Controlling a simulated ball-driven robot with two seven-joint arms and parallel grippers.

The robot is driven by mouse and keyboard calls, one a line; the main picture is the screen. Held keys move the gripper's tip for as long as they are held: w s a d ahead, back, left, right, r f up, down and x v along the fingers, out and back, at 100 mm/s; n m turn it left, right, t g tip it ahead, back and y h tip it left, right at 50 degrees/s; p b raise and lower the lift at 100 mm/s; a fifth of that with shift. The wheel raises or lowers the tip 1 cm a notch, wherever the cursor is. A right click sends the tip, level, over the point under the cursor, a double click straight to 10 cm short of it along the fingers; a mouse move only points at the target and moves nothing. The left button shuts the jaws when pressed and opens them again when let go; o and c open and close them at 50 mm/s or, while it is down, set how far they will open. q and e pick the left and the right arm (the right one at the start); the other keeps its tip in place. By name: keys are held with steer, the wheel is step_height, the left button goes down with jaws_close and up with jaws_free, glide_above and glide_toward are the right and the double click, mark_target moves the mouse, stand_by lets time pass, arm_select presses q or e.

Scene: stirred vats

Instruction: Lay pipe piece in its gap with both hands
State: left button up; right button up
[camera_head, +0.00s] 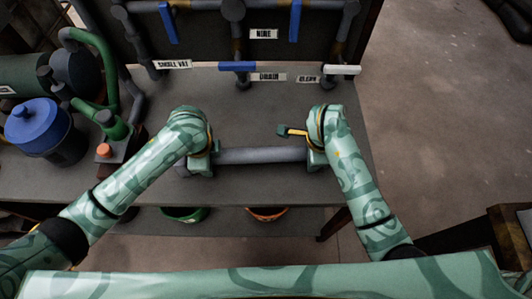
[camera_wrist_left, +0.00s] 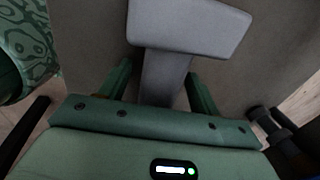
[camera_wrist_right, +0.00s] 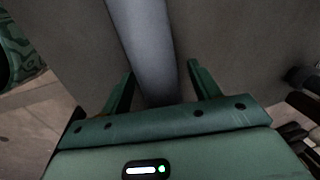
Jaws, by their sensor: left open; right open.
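The grey pipe piece (camera_head: 262,155) lies across the front of the grey bench, left to right. My left gripper (camera_head: 200,163) is over its left end and my right gripper (camera_head: 316,157) over its right end. In the left wrist view the open fingers (camera_wrist_left: 160,88) stand on either side of the pipe (camera_wrist_left: 164,78), with a wide flat-looking end part beyond them. In the right wrist view the open fingers (camera_wrist_right: 157,88) stand on either side of the pipe (camera_wrist_right: 145,40). I cannot tell whether any finger touches it. I cannot make out the gap for certain.
Fixed pipes with blue handles (camera_head: 237,66) and a white handle (camera_head: 342,70) run along the dark back panel, above small labels. A blue-lidded vessel (camera_head: 38,125) and green pipework (camera_head: 108,75) stand at left. The bench (camera_head: 250,115) is clear between pipe piece and panel.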

arm_select(q)
jaws_close()
arm_select(e)
jaws_close()
arm_select(q)
steer(key=shift+r, duration=0.1)
arm_select(e)
steer(key=shift+r, duration=0.1)
